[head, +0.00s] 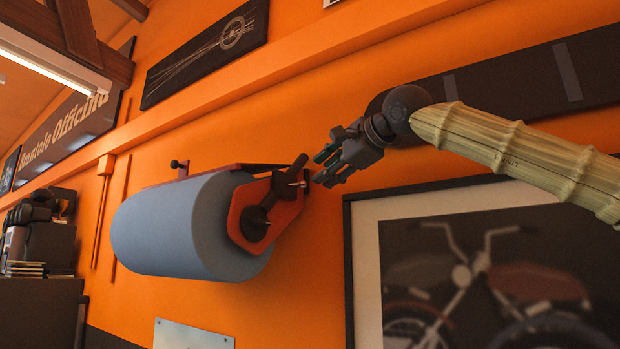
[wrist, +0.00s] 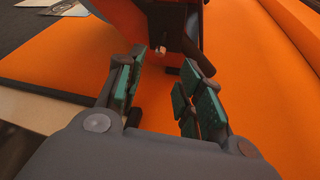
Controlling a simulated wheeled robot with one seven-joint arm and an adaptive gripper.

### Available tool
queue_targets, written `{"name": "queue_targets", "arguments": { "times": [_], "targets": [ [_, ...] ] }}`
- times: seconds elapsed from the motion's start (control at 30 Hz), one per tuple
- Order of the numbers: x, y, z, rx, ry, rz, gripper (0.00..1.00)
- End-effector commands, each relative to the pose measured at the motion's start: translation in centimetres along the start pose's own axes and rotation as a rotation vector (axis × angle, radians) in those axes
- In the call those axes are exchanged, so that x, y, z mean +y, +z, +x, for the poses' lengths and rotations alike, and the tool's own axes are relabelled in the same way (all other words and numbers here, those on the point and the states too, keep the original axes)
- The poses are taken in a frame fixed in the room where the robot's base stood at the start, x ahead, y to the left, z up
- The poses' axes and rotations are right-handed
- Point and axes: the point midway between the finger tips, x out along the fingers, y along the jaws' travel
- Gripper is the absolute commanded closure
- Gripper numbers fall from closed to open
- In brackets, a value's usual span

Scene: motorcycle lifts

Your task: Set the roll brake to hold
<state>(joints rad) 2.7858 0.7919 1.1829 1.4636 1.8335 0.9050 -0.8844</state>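A blue roll (head: 165,230) hangs on a red wall bracket (head: 285,215). A dark lever (head: 284,182), likely the roll brake, runs from the hub at the roll's near end up and right to a rounded tip. In the wrist view the dark lever (wrist: 198,55) shows just beyond the fingertips, towards the right finger. My gripper (head: 319,169) is just right of the lever tip in the head view. In the wrist view my gripper (wrist: 158,78) is open, its green pads apart with nothing between them. I cannot tell whether a finger touches the lever.
The orange wall (head: 310,280) stands close behind the roll. A framed motorcycle picture (head: 362,270) hangs below my arm, and a dark wall panel (head: 520,80) is behind it. A metal plate (head: 190,335) is below the roll. Dark cabinets (head: 40,310) stand far left.

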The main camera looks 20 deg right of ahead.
Motion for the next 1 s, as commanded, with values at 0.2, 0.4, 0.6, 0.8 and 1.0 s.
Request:
{"name": "queue_targets", "arguments": {
  "times": [0.2, 0.4, 0.6, 0.8, 1.0],
  "targets": [
    [-0.3, 0.1, 3.7, 0.001, 0.003, -0.001, 0.63],
    [-0.2, 0.0, 6.1, 0.002, 0.001, 0.000, 0.63],
    [0.0, 0.0, 7.1, 0.001, 0.000, 0.000, 0.63],
    [0.0, -0.1, 7.2, 0.001, 0.000, 0.000, 0.63],
    [0.0, -0.1, 7.2, 0.002, 0.000, 0.000, 0.83]
  ]
}}
